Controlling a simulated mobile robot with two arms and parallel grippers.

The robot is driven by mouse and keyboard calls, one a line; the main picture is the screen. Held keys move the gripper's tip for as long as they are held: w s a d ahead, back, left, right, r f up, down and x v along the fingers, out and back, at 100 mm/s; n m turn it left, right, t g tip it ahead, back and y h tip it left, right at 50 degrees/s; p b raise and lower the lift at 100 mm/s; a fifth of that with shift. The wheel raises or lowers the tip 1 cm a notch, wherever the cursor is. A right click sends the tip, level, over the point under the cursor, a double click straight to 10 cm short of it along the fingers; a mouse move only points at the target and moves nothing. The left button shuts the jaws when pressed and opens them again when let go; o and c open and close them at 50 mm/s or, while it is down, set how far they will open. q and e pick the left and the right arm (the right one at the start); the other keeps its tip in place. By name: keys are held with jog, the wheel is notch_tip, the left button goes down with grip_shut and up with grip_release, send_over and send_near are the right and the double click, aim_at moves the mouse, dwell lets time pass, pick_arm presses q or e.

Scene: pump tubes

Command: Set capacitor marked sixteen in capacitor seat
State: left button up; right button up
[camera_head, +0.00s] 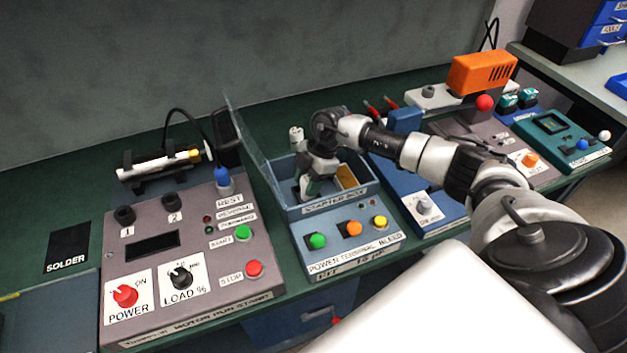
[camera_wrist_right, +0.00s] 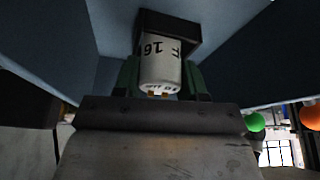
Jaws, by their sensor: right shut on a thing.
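My right gripper (camera_head: 308,187) reaches down into the open blue starter box (camera_head: 325,210). In the right wrist view the gripper's green fingers (camera_wrist_right: 160,78) are shut on a white cylindrical capacitor marked 16 (camera_wrist_right: 161,62). The capacitor's far end lies at a dark seat-like holder (camera_wrist_right: 166,24) inside the blue walls. I cannot tell whether it is fully seated. In the head view my gripper and wrist hide the capacitor. My left gripper is not in view.
The box's clear lid (camera_head: 250,150) stands open on the left. A small white cylinder (camera_head: 296,135) stands behind the box. A grey motor panel (camera_head: 190,262) with knobs is to the left. An orange unit (camera_head: 480,73) and other panels stand to the right.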

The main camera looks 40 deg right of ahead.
jog(key=shift+a+r, duration=0.1)
jog(key=shift+a, duration=0.1)
jog(key=shift+s+a, duration=0.1)
jog(key=shift+a, duration=0.2)
jog(key=o, duration=1)
jog(key=shift+d+f, duration=0.2)
jog(key=shift+f, duration=0.05)
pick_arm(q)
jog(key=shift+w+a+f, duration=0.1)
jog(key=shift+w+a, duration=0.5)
pick_arm(e)
jog(key=shift+a, duration=0.1)
jog(key=shift+r, duration=0.15)
